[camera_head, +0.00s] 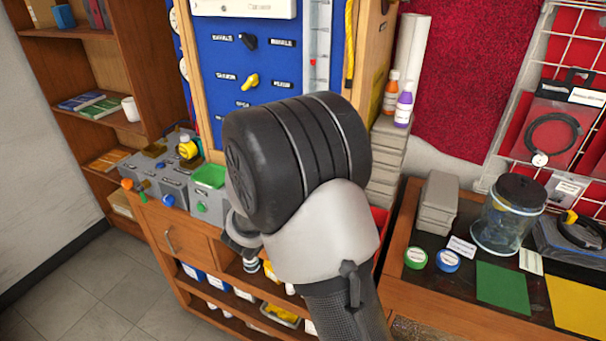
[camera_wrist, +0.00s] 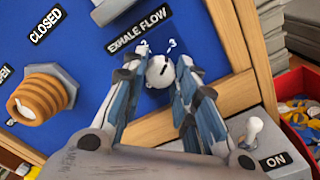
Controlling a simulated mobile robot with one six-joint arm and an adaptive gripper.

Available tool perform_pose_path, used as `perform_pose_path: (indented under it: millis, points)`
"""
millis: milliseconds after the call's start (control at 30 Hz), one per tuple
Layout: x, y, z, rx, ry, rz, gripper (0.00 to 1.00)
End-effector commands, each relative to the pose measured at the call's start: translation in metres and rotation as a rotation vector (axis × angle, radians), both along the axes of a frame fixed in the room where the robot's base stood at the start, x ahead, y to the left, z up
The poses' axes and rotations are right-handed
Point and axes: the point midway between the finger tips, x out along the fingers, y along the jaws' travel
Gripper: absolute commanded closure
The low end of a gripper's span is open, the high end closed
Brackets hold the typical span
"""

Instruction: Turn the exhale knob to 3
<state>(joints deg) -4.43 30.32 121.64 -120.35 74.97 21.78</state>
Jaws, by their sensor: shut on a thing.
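The exhale knob (camera_wrist: 158,74) is small and white with a short dark mark on its face. It sits on the blue panel below the EXHALE FLOW label (camera_wrist: 137,31) in the wrist view. The numbers 2 and 3 show just above it. I cannot tell exactly which number the mark points at. My gripper (camera_wrist: 160,78) has its two blue-grey fingers on either side of the knob and is shut on it. The fingers hide the knob's sides and the lower part of the dial. In the head view my arm hides the knob and gripper.
In the wrist view, an orange ribbed knob (camera_wrist: 45,95) stands out at the left. A white toggle switch (camera_wrist: 253,130) beside an ON label and a red bin (camera_wrist: 300,115) are at the right. The head view shows the blue panel (camera_head: 215,85) with a yellow knob (camera_head: 250,80).

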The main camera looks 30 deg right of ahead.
Motion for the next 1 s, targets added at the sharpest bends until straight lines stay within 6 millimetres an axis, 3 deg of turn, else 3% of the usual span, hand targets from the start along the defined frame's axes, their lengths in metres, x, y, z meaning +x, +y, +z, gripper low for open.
perform_pose_path:
  millis: [633, 667, 1000]
  points:
    - [-0.0002, -0.0001, 0.0001, 0.034, -0.043, -0.001, 0.97]
    - [-0.0002, -0.0001, 0.0001, 0.034, -0.043, -0.001, 0.73]
    - [-0.0001, 0.0000, 0.0001, 0.034, -0.042, -0.001, 0.52]
